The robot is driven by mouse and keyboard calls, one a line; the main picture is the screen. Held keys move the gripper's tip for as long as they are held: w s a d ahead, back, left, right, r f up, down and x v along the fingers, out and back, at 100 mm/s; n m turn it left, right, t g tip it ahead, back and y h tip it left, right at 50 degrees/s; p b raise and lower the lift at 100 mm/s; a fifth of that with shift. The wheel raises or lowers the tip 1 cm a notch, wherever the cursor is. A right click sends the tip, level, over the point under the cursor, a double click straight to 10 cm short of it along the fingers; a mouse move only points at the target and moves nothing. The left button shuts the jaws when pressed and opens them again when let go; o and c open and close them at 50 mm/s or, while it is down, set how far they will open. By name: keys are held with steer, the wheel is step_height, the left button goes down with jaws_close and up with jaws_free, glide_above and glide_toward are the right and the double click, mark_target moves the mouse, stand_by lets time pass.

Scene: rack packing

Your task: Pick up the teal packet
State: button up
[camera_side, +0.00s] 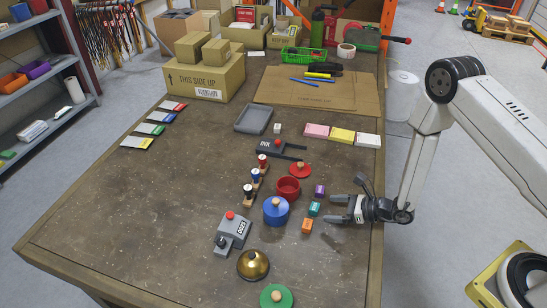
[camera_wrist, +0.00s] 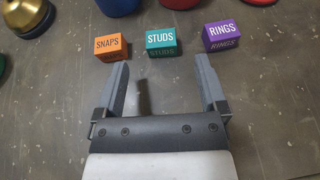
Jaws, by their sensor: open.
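The teal packet (camera_side: 314,209) is a small box on the table, between an orange packet and a purple packet. In the wrist view the teal packet (camera_wrist: 161,42) shows the word STUDS and lies ahead of my jaws, midway between them. My gripper (camera_side: 331,207) is open and empty, just to the right of the packets in the side view. Its two fingers (camera_wrist: 163,72) point at the row, with the fingertips short of the teal packet and not touching it.
The orange packet (camera_wrist: 110,47), marked SNAPS, and the purple packet (camera_wrist: 221,35), marked RINGS, flank the teal one with gaps. A blue pot (camera_side: 276,212), a red pot (camera_side: 288,189) and a brass bell (camera_side: 253,265) stand nearby. The table's right edge is beneath my arm.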

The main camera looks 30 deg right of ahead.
mark_target(318, 207)
steer(key=shift+x, duration=2.1)
jaws_close()
